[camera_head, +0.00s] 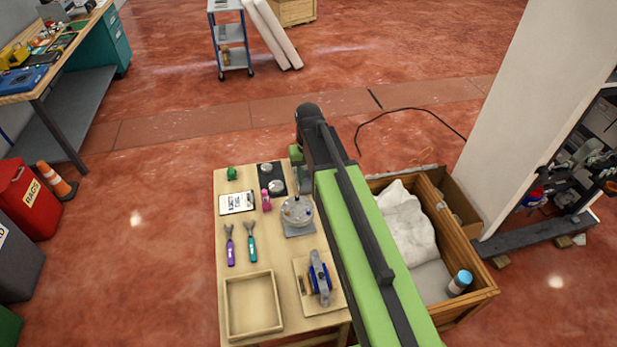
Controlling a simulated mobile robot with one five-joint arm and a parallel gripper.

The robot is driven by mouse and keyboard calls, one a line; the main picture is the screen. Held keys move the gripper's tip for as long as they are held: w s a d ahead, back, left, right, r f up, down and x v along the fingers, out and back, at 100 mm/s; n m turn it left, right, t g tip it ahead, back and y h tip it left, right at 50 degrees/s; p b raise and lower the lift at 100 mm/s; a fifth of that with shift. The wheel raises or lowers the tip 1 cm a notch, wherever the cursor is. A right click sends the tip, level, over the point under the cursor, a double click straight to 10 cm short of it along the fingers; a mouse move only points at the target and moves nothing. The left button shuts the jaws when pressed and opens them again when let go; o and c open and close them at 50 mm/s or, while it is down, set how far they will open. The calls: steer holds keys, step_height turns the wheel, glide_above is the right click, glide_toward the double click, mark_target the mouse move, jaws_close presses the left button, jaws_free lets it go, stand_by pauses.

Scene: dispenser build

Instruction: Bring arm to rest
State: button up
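My green and black arm reaches from the lower right over the right side of a wooden table (287,325). My gripper (302,178) is below the arm's far end, beside the table's far right part. The arm mostly hides it, and its fingers cannot be made out. On the table, a round metallic piece (296,208) sits on a grey pad, close to the arm. A black mat (265,170) with small round parts lies at the far side. A pink bottle (266,201) stands just in front of that mat.
The table also bears a clipboard (237,202), a green item (231,173), purple (230,246) and teal (250,243) tools, an empty wooden tray (232,330) and a blue-grey device (319,280). A wooden crate (475,297) stands right of the arm.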

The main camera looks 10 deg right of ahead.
steer(key=shift+r, duration=0.6)
steer(key=shift+f, duration=0.15)
steer(key=s+f+b, duration=0.5)
steer(key=s, duration=0.5)
steer(key=shift+s+f+n+b, duration=0.25)
steer(key=shift+n+b, duration=0.05)
